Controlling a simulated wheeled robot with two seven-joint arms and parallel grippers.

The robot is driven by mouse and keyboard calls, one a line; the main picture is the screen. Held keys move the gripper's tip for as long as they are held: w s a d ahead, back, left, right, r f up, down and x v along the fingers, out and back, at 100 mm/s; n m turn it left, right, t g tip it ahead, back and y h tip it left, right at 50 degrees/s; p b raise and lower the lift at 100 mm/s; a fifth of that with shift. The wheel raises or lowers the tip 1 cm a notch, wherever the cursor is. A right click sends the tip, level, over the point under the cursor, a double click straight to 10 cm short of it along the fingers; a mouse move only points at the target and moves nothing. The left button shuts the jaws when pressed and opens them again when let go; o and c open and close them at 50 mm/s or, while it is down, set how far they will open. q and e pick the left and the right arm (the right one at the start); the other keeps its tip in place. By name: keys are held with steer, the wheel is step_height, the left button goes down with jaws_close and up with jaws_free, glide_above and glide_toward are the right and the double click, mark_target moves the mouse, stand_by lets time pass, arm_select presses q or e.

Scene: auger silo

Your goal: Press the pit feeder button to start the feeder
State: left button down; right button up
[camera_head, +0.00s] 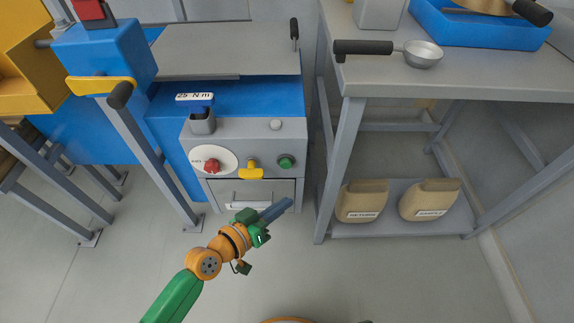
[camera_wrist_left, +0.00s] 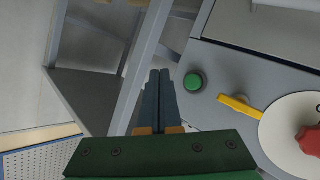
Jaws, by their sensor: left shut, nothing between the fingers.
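A grey control box (camera_head: 243,142) stands under the blue machine. Its front carries a round green button (camera_head: 286,162) at the right, a yellow selector (camera_head: 251,170) in the middle and a red knob (camera_head: 212,166) on a white disc at the left. The green button (camera_wrist_left: 194,82) also shows in the left wrist view, just right of my fingers. My left gripper (camera_head: 288,203) is shut and empty, in front of and below the panel. In the left wrist view its blue-grey fingertips (camera_wrist_left: 159,74) are together, apart from the button in the picture. My right gripper is not in view.
A grey table (camera_head: 450,80) stands to the right with a metal scoop (camera_head: 420,54) and a blue tray (camera_head: 430,22). Tan containers (camera_head: 362,201) sit on its lower shelf. A drawer (camera_head: 250,194) is below the panel.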

mark_target(286, 163)
arm_select(q)
steer(key=w+b, duration=0.3)
steer(key=w, duration=0.5)
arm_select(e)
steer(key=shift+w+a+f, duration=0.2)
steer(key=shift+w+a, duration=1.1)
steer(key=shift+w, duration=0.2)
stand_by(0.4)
arm_select(q)
steer(key=shift+w+b, duration=0.35)
steer(key=shift+b, duration=0.1)
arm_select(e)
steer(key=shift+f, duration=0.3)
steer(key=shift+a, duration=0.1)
